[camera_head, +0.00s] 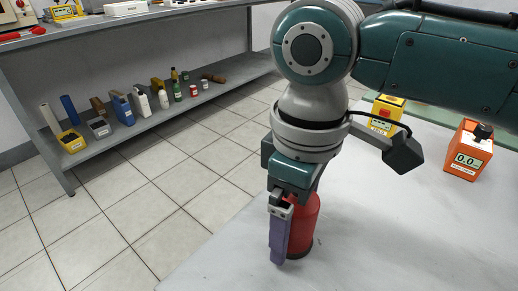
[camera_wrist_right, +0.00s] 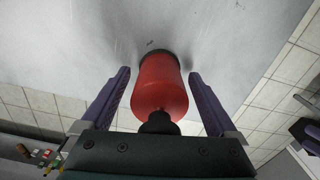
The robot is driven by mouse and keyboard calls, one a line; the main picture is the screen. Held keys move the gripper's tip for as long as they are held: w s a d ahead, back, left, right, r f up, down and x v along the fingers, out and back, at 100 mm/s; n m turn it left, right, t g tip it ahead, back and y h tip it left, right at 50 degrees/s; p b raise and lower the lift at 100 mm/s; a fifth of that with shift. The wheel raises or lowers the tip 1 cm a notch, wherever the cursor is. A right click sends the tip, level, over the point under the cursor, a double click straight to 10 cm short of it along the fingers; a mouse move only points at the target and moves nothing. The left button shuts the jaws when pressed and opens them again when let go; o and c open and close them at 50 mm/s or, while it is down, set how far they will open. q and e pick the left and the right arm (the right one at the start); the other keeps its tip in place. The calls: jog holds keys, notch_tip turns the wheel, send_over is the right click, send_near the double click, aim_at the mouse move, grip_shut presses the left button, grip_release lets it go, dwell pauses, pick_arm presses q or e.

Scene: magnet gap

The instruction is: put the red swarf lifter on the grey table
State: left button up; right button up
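The red swarf lifter (camera_head: 305,222) is a red cylinder with a dark base and a dark knob. It appears to stand upright on the pale grey table (camera_head: 400,245), close to the table's left edge. My right gripper (camera_head: 292,232) points down over it, with one purple finger in front of it in the head view. In the right wrist view, the lifter (camera_wrist_right: 160,85) lies between the two spread fingers, with a gap on each side. The far finger is mostly hidden in the head view.
A yellow device (camera_head: 386,112) and an orange meter (camera_head: 467,150) reading 0.0 stand at the back of the table. A grey workbench shelf (camera_head: 150,125) with several bottles and tools is across the tiled floor. The table's front right is clear.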

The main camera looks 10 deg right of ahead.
notch_tip(320, 180, up, 12)
jog(key=p, duration=0.3)
jog(key=shift+f, duration=0.25)
jog(key=shift+r+p, duration=0.3)
jog(key=shift+r, duration=0.1)
